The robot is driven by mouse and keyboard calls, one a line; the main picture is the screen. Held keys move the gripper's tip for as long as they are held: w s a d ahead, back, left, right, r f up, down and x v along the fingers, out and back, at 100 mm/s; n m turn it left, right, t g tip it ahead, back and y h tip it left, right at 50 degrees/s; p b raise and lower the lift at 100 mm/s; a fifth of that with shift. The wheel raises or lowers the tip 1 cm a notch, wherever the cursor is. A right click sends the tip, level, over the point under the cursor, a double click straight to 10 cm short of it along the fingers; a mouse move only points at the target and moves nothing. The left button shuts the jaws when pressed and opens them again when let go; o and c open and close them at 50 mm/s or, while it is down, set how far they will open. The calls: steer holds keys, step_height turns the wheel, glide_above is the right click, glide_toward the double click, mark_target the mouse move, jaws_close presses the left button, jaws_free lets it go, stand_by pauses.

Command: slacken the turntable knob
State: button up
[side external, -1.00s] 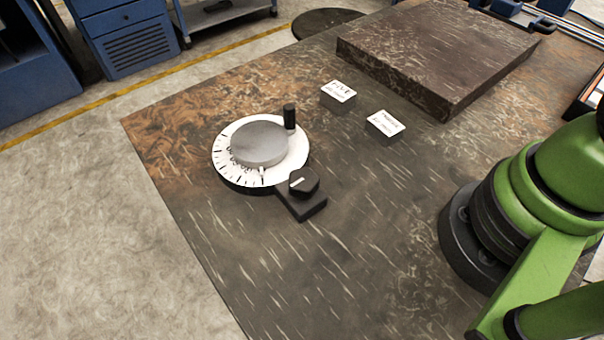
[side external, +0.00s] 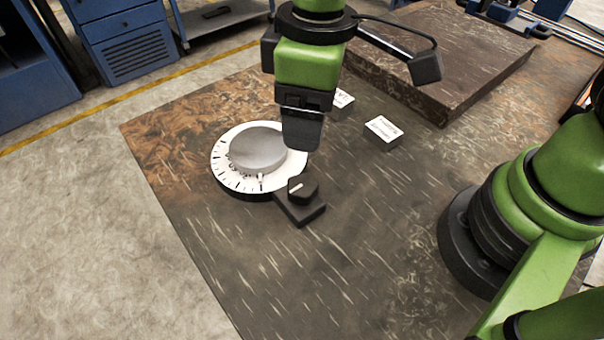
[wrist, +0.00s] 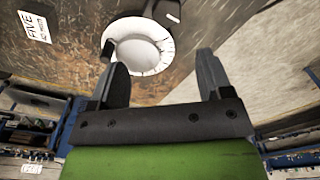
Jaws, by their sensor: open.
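The black faceted knob (side external: 302,189) with a white line on top sits on a dark block (side external: 300,212) at the near-right edge of the turntable (side external: 226,176). The turntable has a white graduated dial and a grey disc. My gripper (side external: 300,145) is open and points down above the turntable's right side, beyond the knob and apart from it. It hides the turntable's black post in the side view. In the wrist view my gripper's fingers (wrist: 161,60) are spread with nothing between them. The post (wrist: 107,50) shows there, and the knob (wrist: 168,10) is partly cut off at the top.
Two small blocks with white labelled tops stand to the right; one (side external: 343,103) is partly behind my gripper, the other (side external: 383,131) is clear. A thick dark slab (side external: 450,70) lies at the back. The tabletop in front of the knob is free.

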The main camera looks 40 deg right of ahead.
mark_target(302, 184)
steer(key=f, duration=0.1)
steer(key=a+f+n, duration=0.1)
steer(key=f, duration=0.1)
steer(key=shift+s+a, duration=0.15)
steer(key=shift+a, duration=0.05)
step_height(302, 184, down, 9)
steer(key=shift+f, duration=0.1)
steer(key=c, duration=0.9)
